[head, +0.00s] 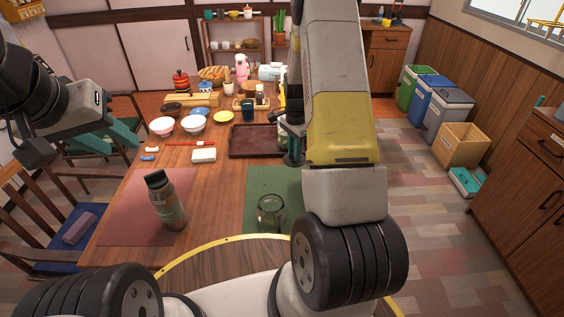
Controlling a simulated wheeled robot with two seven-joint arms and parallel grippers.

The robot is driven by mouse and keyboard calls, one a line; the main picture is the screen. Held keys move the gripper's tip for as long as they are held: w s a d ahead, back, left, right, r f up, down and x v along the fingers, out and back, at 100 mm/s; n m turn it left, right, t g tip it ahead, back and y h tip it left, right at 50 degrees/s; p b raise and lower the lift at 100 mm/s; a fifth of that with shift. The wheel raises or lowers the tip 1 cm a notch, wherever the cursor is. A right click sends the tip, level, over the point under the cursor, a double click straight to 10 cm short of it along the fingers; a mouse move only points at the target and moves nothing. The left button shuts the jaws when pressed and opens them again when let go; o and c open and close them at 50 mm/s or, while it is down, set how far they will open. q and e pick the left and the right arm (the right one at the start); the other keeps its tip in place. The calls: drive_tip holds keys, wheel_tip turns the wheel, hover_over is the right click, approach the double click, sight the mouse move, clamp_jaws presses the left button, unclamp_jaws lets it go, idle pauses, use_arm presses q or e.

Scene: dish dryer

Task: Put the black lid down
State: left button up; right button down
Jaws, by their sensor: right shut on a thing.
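My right gripper (292,143) is above the table's right part and is shut on a small dark disc-like thing, which looks like the black lid (293,160). My own arm covers much of that area. An open glass jar (271,212) stands on the green mat (256,184), nearer to me than the gripper. A grey-green bottle (170,207) with a dark cap stands upright on the reddish mat (122,207). My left gripper (36,152) is at the far left, beyond the table edge; its fingers are not clear.
A dark brown tray (250,143) lies behind the green mat. Bare wood shows between the two mats.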

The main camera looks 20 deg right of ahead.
drive_tip(key=shift+w+d+f+m, duration=0.25)
drive_tip(key=shift+d+f+m, duration=0.45)
drive_tip(key=shift+m, duration=0.2)
wheel_tip(320, 180, down, 5)
drive_tip(key=shift+d+f, duration=0.1)
drive_tip(key=shift+f, duration=2.05)
drive_tip(key=c, duration=1.3)
unclamp_jaws()
drive_tip(key=shift+f, duration=0.1)
